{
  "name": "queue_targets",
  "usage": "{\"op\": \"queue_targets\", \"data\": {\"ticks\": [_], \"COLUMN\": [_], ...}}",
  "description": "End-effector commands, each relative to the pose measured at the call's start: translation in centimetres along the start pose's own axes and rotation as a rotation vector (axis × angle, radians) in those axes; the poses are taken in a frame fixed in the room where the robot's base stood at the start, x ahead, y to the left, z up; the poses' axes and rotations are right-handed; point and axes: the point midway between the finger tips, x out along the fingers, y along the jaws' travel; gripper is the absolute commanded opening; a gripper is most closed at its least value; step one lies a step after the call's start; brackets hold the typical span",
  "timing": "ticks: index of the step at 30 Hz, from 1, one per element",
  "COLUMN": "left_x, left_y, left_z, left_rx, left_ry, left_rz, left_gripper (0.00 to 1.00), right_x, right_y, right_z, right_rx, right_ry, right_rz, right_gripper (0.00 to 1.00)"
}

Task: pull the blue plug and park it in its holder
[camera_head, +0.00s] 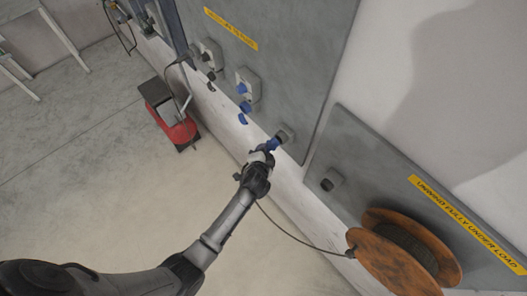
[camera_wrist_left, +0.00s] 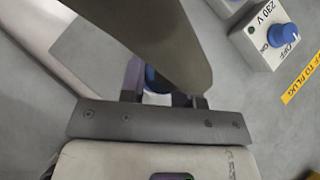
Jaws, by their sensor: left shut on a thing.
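My left gripper (camera_head: 266,153) is shut on the blue plug (camera_head: 274,144) in front of the grey wall panel. The plug's upper end is at a small grey fitting (camera_head: 286,133), which looks like a holder; I cannot tell whether it is seated in it. In the left wrist view, a blue part of the plug (camera_wrist_left: 153,80) shows between the fingers, mostly hidden by a dark grey body in front. A cable runs from below the gripper to the orange reel (camera_head: 393,264). The right gripper is not in view.
A switch box (camera_head: 248,84) with blue parts below it is on the panel; a 230 V box with a blue knob (camera_wrist_left: 283,35) shows in the wrist view. Another small grey fitting (camera_head: 328,183) is on the lower panel.

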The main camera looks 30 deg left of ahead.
Motion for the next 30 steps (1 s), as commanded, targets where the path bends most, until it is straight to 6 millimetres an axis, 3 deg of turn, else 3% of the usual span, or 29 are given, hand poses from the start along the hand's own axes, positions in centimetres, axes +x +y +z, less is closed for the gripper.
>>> {"op": "queue_targets", "data": {"ticks": [30], "left_x": [1.4], "left_y": [0.0], "left_z": [-1.4], "left_rx": [0.000], "left_ry": [0.002], "left_rz": [-0.001], "left_gripper": [0.02], "right_x": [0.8], "right_y": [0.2], "right_z": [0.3], "right_rx": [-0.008], "right_ry": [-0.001], "right_rz": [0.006], "right_gripper": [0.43]}}
